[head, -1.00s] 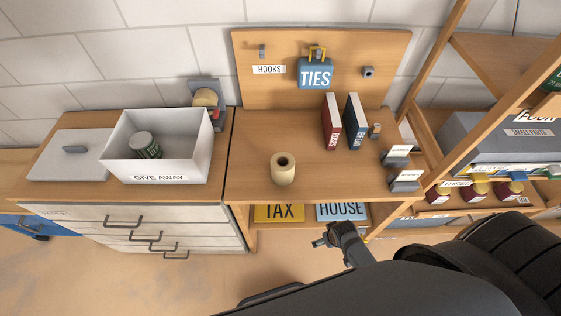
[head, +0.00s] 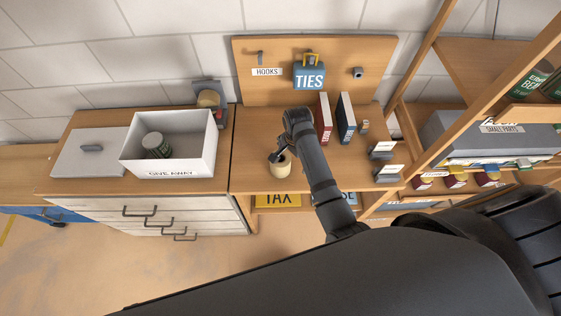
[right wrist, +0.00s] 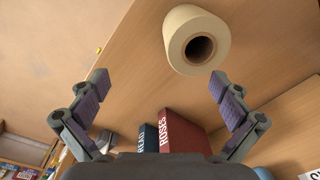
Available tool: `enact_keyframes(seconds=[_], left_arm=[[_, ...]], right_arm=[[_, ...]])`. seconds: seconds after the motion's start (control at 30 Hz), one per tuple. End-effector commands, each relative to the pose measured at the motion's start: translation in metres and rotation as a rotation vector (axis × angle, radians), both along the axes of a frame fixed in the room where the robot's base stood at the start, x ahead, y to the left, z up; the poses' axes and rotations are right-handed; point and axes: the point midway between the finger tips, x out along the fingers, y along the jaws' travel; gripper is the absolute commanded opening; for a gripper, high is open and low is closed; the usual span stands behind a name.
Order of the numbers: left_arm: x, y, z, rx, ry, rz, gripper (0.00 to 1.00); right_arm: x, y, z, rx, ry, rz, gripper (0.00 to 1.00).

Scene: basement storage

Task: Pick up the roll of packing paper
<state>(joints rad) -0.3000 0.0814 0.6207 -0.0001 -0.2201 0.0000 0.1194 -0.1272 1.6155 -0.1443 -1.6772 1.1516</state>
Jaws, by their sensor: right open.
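The roll of packing paper (head: 281,172) is a cream cylinder standing upright on the wooden bench, its dark core hole facing up. My right gripper (head: 278,157) is above it in the head view and hides part of its top. In the right wrist view the roll (right wrist: 183,22) lies ahead of the open fingertips (right wrist: 160,82), nearer the right finger. Nothing is between the fingers; whether the right fingertip touches the roll I cannot tell. My left gripper is not in view.
A red book (head: 324,120) and a blue book (head: 345,118) stand right of the roll. A pegboard (head: 380,60) with a blue ties bag (head: 310,77) rises behind. Bench left of the roll is clear.

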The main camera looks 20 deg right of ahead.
Motion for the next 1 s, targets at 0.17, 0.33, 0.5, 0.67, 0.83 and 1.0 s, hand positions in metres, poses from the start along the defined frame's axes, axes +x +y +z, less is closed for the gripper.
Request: enact_keyframes(seconds=[0.17, 0.33, 0.5, 0.67, 0.83, 1.0], left_arm=[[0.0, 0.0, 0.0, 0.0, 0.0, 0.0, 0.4], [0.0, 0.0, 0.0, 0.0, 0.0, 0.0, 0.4], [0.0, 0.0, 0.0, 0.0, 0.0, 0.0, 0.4], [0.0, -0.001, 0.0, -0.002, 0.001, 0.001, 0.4], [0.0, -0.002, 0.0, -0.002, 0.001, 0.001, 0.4], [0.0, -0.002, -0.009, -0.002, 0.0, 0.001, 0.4]], right_arm=[[0.031, 0.031, 0.006, 0.024, 0.05, -0.21, 1.0], [0.034, 0.034, 0.005, 0.023, 0.058, -0.245, 1.0], [0.033, 0.033, -0.022, 0.022, 0.06, -0.244, 1.0], [0.034, 0.033, -0.043, 0.022, 0.057, -0.243, 1.0], [0.034, 0.033, -0.047, 0.023, 0.055, -0.243, 1.0], [0.036, 0.034, -0.065, 0.023, 0.058, -0.242, 1.0]])
